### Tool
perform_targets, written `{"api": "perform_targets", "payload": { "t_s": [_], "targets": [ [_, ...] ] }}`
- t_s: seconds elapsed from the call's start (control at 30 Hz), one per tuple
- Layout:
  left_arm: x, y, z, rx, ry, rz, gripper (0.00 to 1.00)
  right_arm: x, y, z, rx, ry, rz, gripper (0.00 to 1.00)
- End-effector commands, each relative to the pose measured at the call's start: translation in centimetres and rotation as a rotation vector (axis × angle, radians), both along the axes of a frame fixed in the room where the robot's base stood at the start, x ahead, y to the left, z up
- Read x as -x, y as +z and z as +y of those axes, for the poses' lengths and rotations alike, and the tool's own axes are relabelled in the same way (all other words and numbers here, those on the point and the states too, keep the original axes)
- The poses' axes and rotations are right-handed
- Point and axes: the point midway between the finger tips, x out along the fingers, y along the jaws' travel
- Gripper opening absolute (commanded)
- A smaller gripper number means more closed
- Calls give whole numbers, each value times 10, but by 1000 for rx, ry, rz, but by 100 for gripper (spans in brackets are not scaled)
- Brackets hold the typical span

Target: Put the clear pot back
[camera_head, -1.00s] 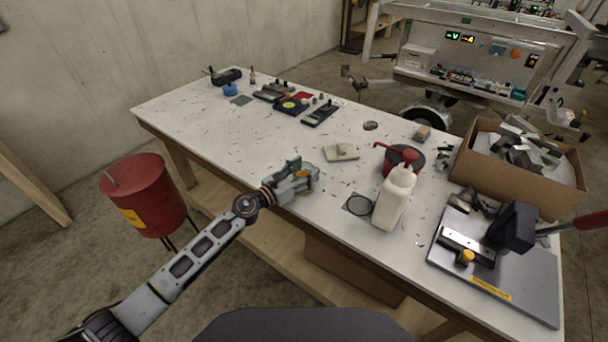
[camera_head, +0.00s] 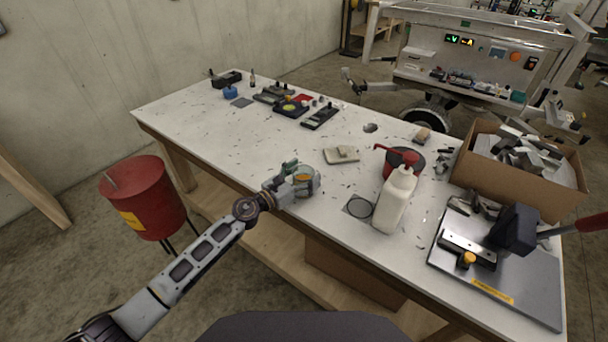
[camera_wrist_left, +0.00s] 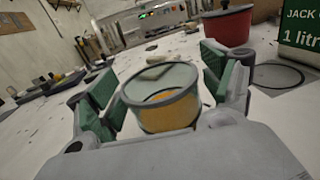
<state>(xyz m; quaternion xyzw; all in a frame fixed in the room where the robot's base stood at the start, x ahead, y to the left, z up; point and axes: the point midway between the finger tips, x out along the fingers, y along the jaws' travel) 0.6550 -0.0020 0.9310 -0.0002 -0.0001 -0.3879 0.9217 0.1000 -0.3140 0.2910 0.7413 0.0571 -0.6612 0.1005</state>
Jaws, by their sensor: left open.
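The clear pot (camera_wrist_left: 163,100) is a see-through cup with a dark rim and yellow-orange contents. In the left wrist view it stands between the green-padded fingers of my left gripper (camera_wrist_left: 160,88), which is open around it. Some light gap shows beside the pot; whether a pad touches it is not clear. In the head view my left gripper (camera_head: 304,176) is low over the table's front edge, with the pot (camera_head: 311,183) partly hidden by the fingers. A grey square with a dark ring (camera_head: 359,206) lies to the right of it. My right gripper is not in view.
A white bottle (camera_head: 394,200) stands right of the ringed square, with a red can (camera_head: 402,157) behind. A pale block (camera_head: 341,154) lies behind the gripper. A cardboard box (camera_head: 505,180) and a tool plate (camera_head: 500,275) fill the right end.

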Motion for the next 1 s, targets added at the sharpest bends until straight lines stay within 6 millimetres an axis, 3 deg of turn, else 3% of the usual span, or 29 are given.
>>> {"api": "perform_targets", "payload": {
  "t_s": [0.37,1.0],
  "targets": [
    [0,4,0,0,0,0,81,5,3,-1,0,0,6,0],
    [45,1,46,-1,0,1,81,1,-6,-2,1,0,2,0]
  ]
}}
